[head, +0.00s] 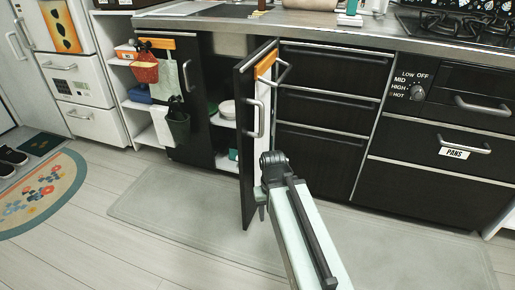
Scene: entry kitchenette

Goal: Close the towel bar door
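A black cabinet door (246,170) stands swung well out from the counter front, beside the bank of black drawers. It carries an orange bracket with a bar (264,66) near its top and a metal handle (248,119) lower down. A white strip shows along the door. The cabinet opening to its left shows white shelves and dishes. My gripper (266,186) is at the end of my pale arm, in front of the door's lower right side. Its fingers are mostly hidden by the wrist, so its opening and any contact with the door cannot be told.
Left of the opening, a black panel (196,130) has hanging cloths and a dark holder (178,124). A grey mat (165,215) covers clear floor in front.

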